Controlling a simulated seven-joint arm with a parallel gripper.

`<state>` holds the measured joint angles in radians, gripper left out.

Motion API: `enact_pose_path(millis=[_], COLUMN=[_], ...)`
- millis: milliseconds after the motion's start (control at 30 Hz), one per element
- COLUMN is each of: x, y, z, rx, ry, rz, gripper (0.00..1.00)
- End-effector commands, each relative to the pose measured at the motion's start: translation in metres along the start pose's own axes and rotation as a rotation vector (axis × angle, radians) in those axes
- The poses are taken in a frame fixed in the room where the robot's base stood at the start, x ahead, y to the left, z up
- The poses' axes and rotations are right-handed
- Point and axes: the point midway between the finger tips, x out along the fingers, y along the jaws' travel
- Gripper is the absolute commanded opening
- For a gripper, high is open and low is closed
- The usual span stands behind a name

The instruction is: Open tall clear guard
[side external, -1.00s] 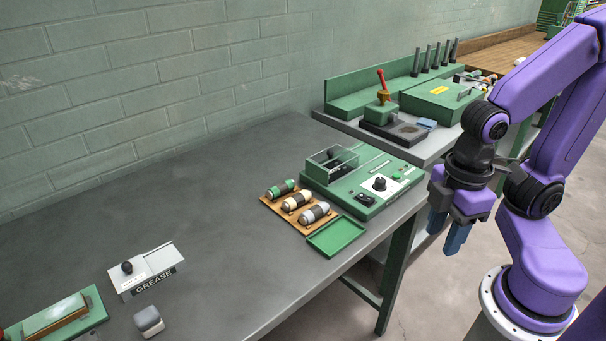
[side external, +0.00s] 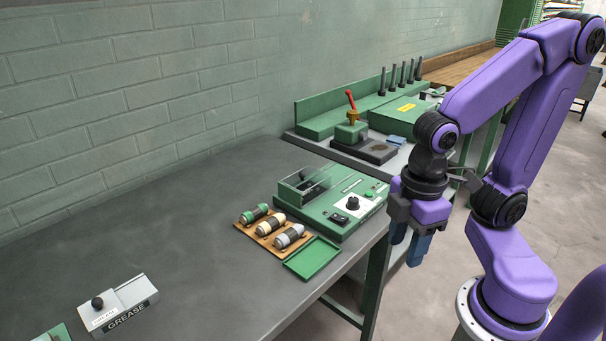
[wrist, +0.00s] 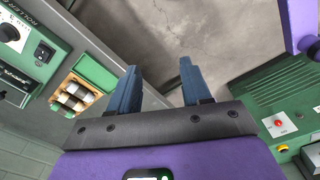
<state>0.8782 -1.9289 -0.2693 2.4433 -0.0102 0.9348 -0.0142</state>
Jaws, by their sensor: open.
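The clear guard (side external: 303,184) is a see-through box on the left end of a green machine (side external: 337,228) on the near bench. It appears closed over dark parts; its hinge and any handle are too small to make out. My gripper (side external: 409,243) hangs beyond the bench's right edge, to the right of the machine and apart from the guard. Its blue fingers point down, open and empty. In the wrist view my gripper (wrist: 158,68) is spread over bare floor. The machine's knob (wrist: 9,32) shows at left; I cannot clearly identify the guard there.
A wooden rack of bobbins (side external: 272,227) and an empty green tray (side external: 312,259) lie before the machine. A grease box (side external: 118,303) stands at lower left. A second bench behind holds a red-handled device (side external: 351,128). The grey bench (side external: 190,215) is clear in its middle.

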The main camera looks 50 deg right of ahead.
Motion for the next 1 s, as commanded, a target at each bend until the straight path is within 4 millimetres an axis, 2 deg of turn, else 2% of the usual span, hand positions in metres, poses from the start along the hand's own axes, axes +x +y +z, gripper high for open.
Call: enact_pose_path(millis=[167, 300, 500, 633, 800, 900, 1000], x=[-0.019, -0.035, -0.053, -0.064, -0.075, -0.080, -0.083], y=[0.045, 0.093, 0.172, 0.227, 0.298, 0.332, 0.357], z=[-0.047, -0.080, -0.108, -0.115, -0.107, -0.097, -0.087], rx=[0.087, 0.163, 0.277, 0.356, 0.461, 0.516, 0.557], ry=[0.003, -0.002, -0.019, -0.037, -0.067, -0.085, -0.099], rz=[0.038, 0.075, 0.130, 0.165, 0.208, 0.229, 0.243], gripper=[0.48, 0.48, 0.48, 0.48, 0.48, 0.48, 0.48])
